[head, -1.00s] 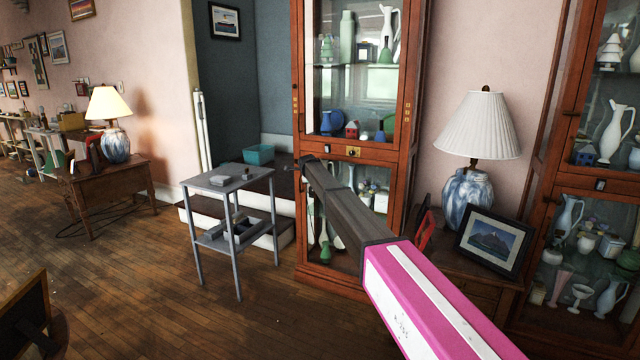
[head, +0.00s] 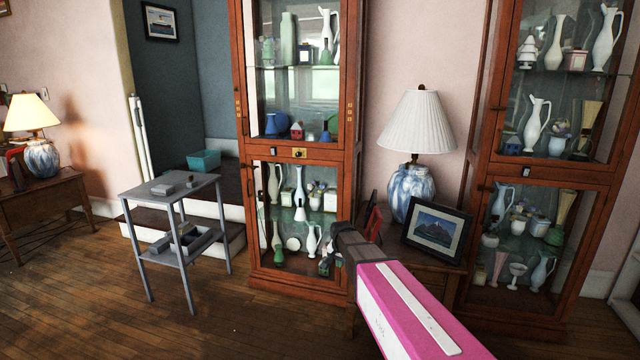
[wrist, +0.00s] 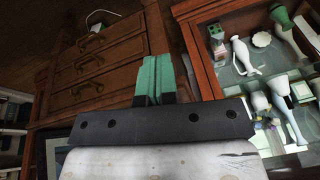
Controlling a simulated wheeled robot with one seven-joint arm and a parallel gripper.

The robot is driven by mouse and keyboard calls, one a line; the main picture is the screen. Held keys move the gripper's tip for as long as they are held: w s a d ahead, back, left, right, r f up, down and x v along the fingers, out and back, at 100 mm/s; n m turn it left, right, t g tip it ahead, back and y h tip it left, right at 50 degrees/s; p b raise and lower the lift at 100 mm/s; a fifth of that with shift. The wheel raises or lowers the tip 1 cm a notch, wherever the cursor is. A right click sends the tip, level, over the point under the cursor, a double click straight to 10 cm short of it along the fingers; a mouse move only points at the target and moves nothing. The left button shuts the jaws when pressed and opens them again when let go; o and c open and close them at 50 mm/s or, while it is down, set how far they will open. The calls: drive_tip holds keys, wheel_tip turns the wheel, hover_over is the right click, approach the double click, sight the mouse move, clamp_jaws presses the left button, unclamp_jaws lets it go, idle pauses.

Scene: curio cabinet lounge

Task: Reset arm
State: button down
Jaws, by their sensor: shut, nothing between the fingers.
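My pink and dark grey arm reaches in from the lower right of the head view. My gripper (head: 327,264) is at its far end, low in front of the middle glass cabinet (head: 301,155). In the wrist view the two green fingers (wrist: 155,76) lie side by side, shut, with nothing held. Behind them in that view is a wooden chest with drawers (wrist: 97,62). The glass cabinet pane with white vases (wrist: 243,56) is at the right of the fingers. I cannot tell the gap between the fingers and the furniture.
A small grey side table (head: 176,187) stands left of the cabinet. A lamp (head: 416,140) and a framed picture (head: 436,228) stand on the wooden chest at right. Another glass cabinet (head: 480,180) is at far right. The wooden floor at lower left (head: 90,310) is clear.

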drive_tip(key=s+d+f+n+g, duration=0.1)
drive_tip(key=s+d, duration=0.4)
drive_tip(key=s, duration=0.8)
drive_tip(key=s+d+f+n+g, duration=0.1)
drive_tip(key=s+d+n, duration=0.3)
drive_tip(key=s, duration=0.8)
drive_tip(key=shift+s+d+n+g, duration=0.35)
drive_tip(key=shift+d+g, duration=0.25)
drive_tip(key=shift+d, duration=0.35)
